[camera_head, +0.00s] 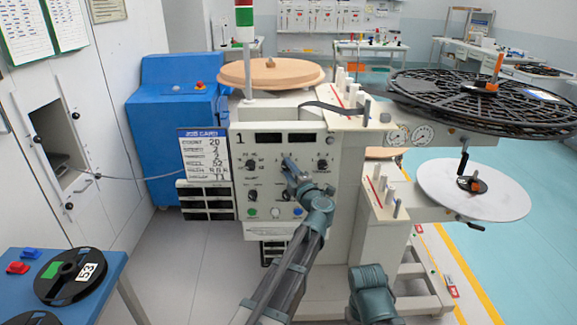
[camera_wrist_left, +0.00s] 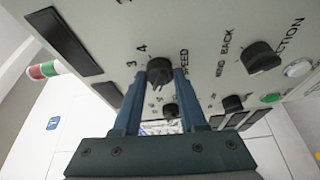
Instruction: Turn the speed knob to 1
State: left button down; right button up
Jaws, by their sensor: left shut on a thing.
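The speed knob (camera_wrist_left: 159,70) is black and round, on the pale panel beside the word SPEED in the left wrist view. The numbers 3 and 4 show next to it; the number 1 is not readable there, and I cannot tell which number the knob points at. My left gripper (camera_wrist_left: 160,80) is shut on this knob, one blue finger on each side. In the head view the left gripper (camera_head: 291,168) reaches the upper middle of the control panel (camera_head: 240,178) and hides the knob. My right gripper is not in view.
Other knobs sit close by: the direction knob (camera_wrist_left: 259,57), an upper left knob (camera_head: 251,165) and an upper right knob (camera_head: 322,165). A green button (camera_head: 252,212) is below. A job card (camera_head: 204,155) stands left of the panel. A black reel (camera_head: 485,100) overhangs at right.

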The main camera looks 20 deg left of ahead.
pick_arm(q)
jog(key=shift+r+n+p, duration=0.1)
jog(key=shift+n+p, duration=0.2)
jog(key=shift+n, duration=0.2)
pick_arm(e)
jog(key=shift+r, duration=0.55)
pick_arm(q)
jog(key=shift+c, duration=2.2)
grip_release()
jog(key=shift+s, duration=0.15)
